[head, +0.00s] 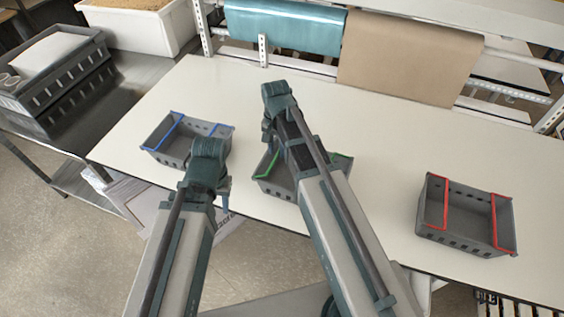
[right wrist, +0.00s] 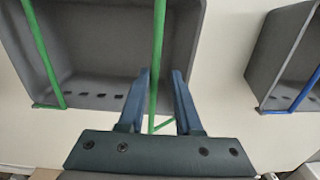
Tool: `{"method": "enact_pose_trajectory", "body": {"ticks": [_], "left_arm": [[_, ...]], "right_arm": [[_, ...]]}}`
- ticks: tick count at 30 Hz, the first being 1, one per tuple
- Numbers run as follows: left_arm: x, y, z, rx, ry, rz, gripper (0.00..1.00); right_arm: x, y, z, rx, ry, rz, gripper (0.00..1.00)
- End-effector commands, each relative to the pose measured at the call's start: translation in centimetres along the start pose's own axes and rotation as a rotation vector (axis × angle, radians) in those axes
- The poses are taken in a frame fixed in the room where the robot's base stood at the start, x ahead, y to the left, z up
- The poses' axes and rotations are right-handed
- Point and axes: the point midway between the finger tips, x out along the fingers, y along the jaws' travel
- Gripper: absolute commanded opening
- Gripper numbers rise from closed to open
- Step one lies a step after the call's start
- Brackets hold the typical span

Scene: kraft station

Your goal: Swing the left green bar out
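The grey crate with green bars (head: 276,182) stands at the middle of the table, partly hidden behind my right arm. Its left green bar (head: 266,165) shows beside the arm; the right green bar (head: 342,157) shows on the other side. In the right wrist view, my right gripper (right wrist: 161,75) is open, its blue fingers on either side of a green bar (right wrist: 158,50), with gaps visible. This bar is the one nearer the blue-barred crate. The other green bar (right wrist: 43,55) is at the left. My left gripper (head: 226,198) is mostly hidden by its own arm near the table's front edge.
The crate with blue bars (head: 168,158) stands at the left, close to my left arm; it also shows in the right wrist view (right wrist: 268,60). The crate with red bars (head: 466,213) stands at the right. White table is clear between the crates and behind them.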

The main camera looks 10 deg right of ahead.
Motion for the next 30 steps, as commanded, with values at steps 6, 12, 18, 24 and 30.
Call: {"method": "enact_pose_trajectory", "body": {"ticks": [6, 12, 18, 24, 30], "left_arm": [[-0.5, -0.1, 0.0, 0.0, 0.0, 0.0, 0.39], [-0.7, -0.1, 0.0, 0.0, 0.0, 0.0, 0.39], [-0.7, -0.1, 0.0, 0.0, 0.0, 0.0, 0.39], [-0.8, -0.1, 0.1, 0.0, 0.0, 0.0, 0.39], [-1.1, -0.1, 0.1, 0.0, 0.0, 0.0, 0.39]], "right_arm": [[-0.5, -0.9, -0.1, -0.001, 0.0, -0.002, 0.3], [-0.7, -1.4, 0.0, -0.001, 0.0, -0.002, 0.3], [-0.7, -1.5, 0.0, -0.001, 0.0, -0.001, 0.3], [-0.9, -1.9, 0.0, -0.002, 0.0, -0.001, 0.3], [-1.1, -2.7, -0.1, -0.001, 0.0, -0.001, 0.3]]}}
